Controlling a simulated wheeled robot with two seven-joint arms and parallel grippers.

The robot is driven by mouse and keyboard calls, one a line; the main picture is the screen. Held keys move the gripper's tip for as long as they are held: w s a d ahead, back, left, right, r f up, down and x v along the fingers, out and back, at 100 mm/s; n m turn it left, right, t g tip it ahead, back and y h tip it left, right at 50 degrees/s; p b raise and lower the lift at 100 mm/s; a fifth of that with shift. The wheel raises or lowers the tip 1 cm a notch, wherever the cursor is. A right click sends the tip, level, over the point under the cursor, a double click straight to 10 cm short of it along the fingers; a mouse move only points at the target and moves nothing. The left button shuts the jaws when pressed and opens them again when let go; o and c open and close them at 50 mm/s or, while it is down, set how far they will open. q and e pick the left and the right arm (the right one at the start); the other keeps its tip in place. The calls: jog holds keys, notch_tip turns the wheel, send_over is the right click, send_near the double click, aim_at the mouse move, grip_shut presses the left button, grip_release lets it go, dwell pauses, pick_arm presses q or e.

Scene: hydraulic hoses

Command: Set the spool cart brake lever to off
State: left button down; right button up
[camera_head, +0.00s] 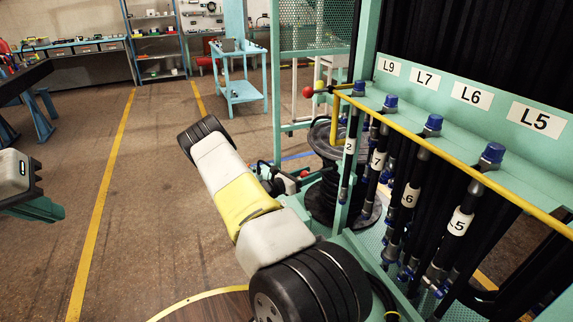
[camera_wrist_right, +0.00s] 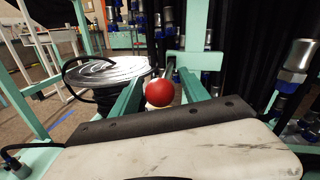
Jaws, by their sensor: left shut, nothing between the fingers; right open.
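A red ball knob (camera_wrist_right: 158,92) shows in the right wrist view, just past the dark front edge of my right gripper (camera_wrist_right: 163,108). The spool (camera_wrist_right: 103,72) lies beyond, to the left of the knob.
The teal hose rack (camera_head: 470,142), with a yellow rail and several blue-capped hoses, fills the right of the head view. Hose ends (camera_wrist_right: 290,72) hang close on the right in the wrist view. A teal trolley (camera_head: 240,90) stands behind. The floor at left is open.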

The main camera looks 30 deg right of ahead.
jog(key=shift+d, duration=0.55)
jog(key=shift+c, duration=0.2)
grip_shut()
dwell(0.9)
